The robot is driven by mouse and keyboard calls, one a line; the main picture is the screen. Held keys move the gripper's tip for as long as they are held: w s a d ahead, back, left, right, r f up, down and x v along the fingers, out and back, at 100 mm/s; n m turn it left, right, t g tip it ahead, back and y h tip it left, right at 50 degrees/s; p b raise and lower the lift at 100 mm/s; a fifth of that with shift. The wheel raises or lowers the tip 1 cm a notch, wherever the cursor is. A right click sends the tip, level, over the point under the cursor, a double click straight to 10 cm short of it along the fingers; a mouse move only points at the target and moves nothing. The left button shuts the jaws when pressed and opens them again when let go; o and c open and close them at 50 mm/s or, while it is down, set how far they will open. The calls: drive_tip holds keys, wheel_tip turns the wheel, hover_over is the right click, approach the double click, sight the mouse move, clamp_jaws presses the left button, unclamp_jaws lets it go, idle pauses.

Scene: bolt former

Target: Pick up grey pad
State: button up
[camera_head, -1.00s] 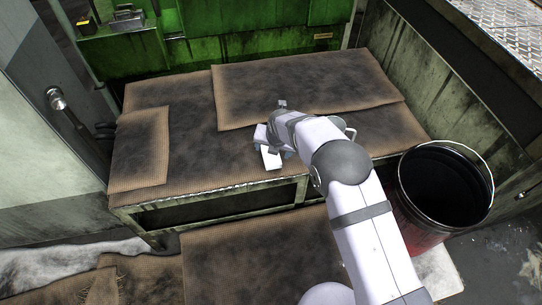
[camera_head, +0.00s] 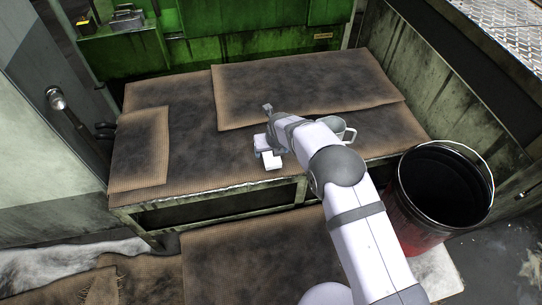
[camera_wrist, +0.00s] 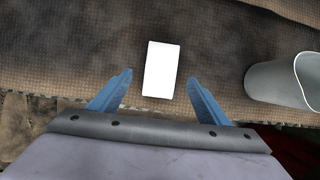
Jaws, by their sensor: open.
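The pad (camera_wrist: 161,70) looks like a plain, nearly white rectangle in the wrist view, not clearly grey. It lies on the brown mat near the bench's front edge. My gripper (camera_wrist: 160,84) is open, with one blue finger on each side of the pad in the picture. The fingers appear apart from it; their height above it is hard to tell. In the head view a white block (camera_head: 272,161) below my wrist seems to be the same pad. My fingers are mostly hidden there by the arm.
A grey mug (camera_head: 336,127) stands right of the pad, partly behind my arm; it also shows in the wrist view (camera_wrist: 278,82). A black and red bucket (camera_head: 420,222) stands beyond the bench's right front corner. The bench's mat-covered left side (camera_head: 200,155) is clear.

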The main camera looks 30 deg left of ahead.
sight(271, 154)
drive_tip(key=shift+x, duration=2.55)
drive_tip(key=c, duration=1.2)
drive_tip(key=shift+r, duration=0.1)
wheel_tip(271, 154, up, 8)
drive_tip(key=p, duration=0.4)
drive_tip(key=r+p, duration=0.2)
drive_tip(key=p, duration=0.1)
drive_tip(key=shift+f, duration=0.1)
